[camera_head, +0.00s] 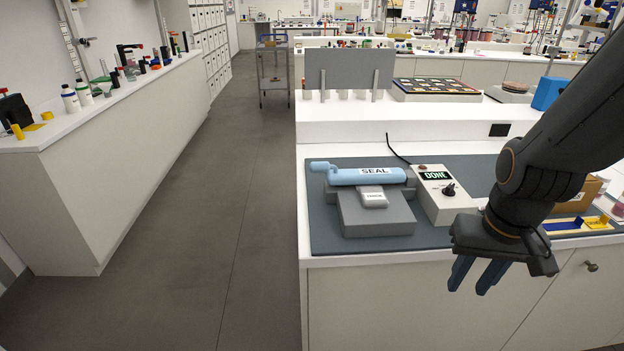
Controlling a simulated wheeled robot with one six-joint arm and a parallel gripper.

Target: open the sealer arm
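The sealer (378,222) is a grey block on the dark mat of the bench. Its light blue sealer arm (368,177), marked SEAL, lies level across the back, with a short handle at its left end. A small grey pouch or packet (373,197) with a white label lies on the block against the arm's front side; its far edge seems hidden by the arm. A control box (446,193) beside it shows a green DONE. My gripper (468,291) hangs at the bench's front edge, right of the sealer, blue fingers down, apart and empty.
A black knob (449,190) stands up on the control box. A cardboard box (580,195) and a yellow-and-blue tray (565,225) are at the right, partly behind my arm. A grey panel (349,68) stands on the back shelf. The aisle at left is clear.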

